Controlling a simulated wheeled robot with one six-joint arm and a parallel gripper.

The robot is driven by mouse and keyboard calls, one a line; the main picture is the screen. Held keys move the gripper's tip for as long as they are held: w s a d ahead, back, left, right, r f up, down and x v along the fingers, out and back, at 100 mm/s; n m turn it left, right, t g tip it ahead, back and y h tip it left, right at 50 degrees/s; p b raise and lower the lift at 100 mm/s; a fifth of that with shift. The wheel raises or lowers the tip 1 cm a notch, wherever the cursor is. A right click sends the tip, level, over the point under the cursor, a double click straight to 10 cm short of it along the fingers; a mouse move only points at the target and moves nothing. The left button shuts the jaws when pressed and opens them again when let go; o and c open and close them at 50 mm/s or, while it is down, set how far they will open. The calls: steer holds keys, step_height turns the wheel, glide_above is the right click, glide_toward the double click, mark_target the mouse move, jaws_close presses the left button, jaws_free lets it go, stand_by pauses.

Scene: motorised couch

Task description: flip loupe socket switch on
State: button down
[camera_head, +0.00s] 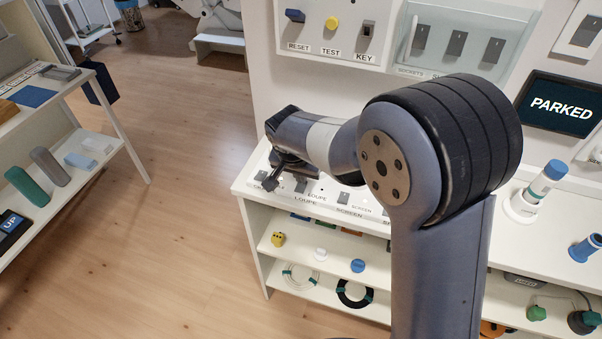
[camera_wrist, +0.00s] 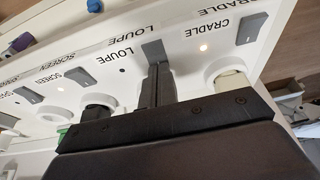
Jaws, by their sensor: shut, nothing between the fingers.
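The loupe socket switch (camera_wrist: 153,50) is a grey rocker beside the LOUPE lettering in the wrist view. In the head view the loupe switch (camera_head: 301,185) is on the white panel on the shelf unit. The small round indicator beside it looks dark. My gripper (camera_wrist: 156,68) is shut and empty, with its narrow fingertips right at the near edge of the loupe switch and covering part of it. I cannot tell whether they touch. In the head view my gripper (camera_head: 270,184) points down at the left end of the panel.
The cradle switch (camera_wrist: 250,28) and screen switch (camera_wrist: 82,77) flank the loupe switch; lit indicators show near both. A white plug (camera_wrist: 232,82) and a dark plug (camera_wrist: 98,102) stand close to my fingers. A PARKED display (camera_head: 560,106) is on the wall at right.

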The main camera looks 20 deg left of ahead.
steer(key=shift+w+f, duration=0.15)
steer(key=shift+f, duration=0.35)
steer(key=shift+p, duration=0.3)
steer(key=shift+w+f, duration=0.15)
steer(key=shift+s+b, duration=0.3)
steer(key=shift+s, duration=0.55)
steer(key=shift+r, duration=0.2)
